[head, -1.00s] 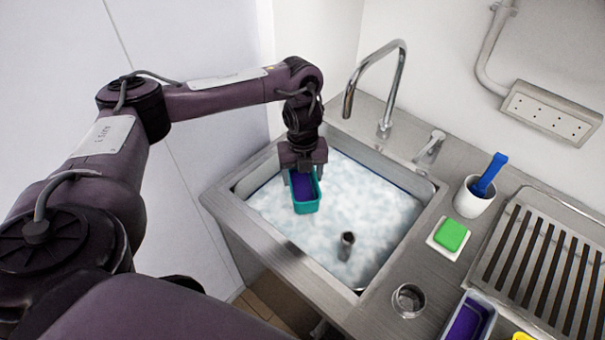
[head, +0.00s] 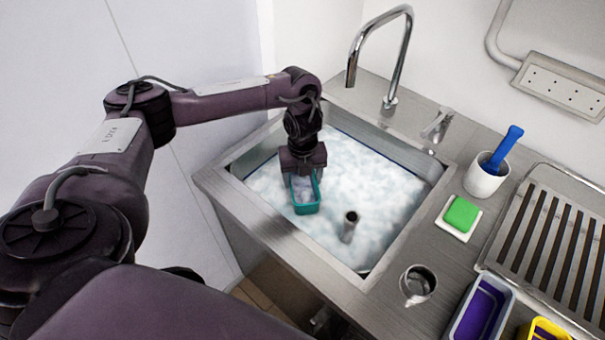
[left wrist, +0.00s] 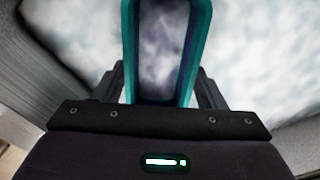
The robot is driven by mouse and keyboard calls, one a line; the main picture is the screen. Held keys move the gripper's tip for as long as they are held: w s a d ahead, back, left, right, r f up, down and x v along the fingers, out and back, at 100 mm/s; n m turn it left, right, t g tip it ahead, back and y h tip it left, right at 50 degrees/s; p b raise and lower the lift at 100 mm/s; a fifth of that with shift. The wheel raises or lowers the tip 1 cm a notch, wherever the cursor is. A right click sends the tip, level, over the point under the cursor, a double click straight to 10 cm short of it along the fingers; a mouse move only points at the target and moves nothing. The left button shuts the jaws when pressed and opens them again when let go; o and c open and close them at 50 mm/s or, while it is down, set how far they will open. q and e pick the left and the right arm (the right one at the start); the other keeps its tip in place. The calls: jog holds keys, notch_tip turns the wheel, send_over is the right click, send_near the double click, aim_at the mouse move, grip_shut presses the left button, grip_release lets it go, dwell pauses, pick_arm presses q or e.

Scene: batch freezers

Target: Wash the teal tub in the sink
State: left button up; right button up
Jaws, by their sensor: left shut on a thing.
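The teal tub (head: 307,208) is in the sink (head: 226,200), at the left side of the foamy water. My left gripper (head: 303,172) points down and is shut on the tub at its near end in the wrist view. The left wrist view shows the tub's teal rim (left wrist: 128,50) between the fingers, with whitish foam or water over a purple inside. How deep the tub sits in the water is hard to tell. My right gripper is not in view.
A grey standpipe (head: 350,226) rises from the water right of the tub. The tap (head: 404,60) arches over the back. A green sponge (head: 461,213), a white cup with a blue-handled brush (head: 487,178), a metal cup (head: 417,284), a rack (head: 550,230) and a purple-filled tub (head: 482,310) stand on the right.

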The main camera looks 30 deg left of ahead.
aim_at(302, 191)
pick_arm(q)
jog(key=shift+f+b, duration=1.35)
jog(key=shift+f, duration=1.05)
jog(key=shift+a, duration=0.1)
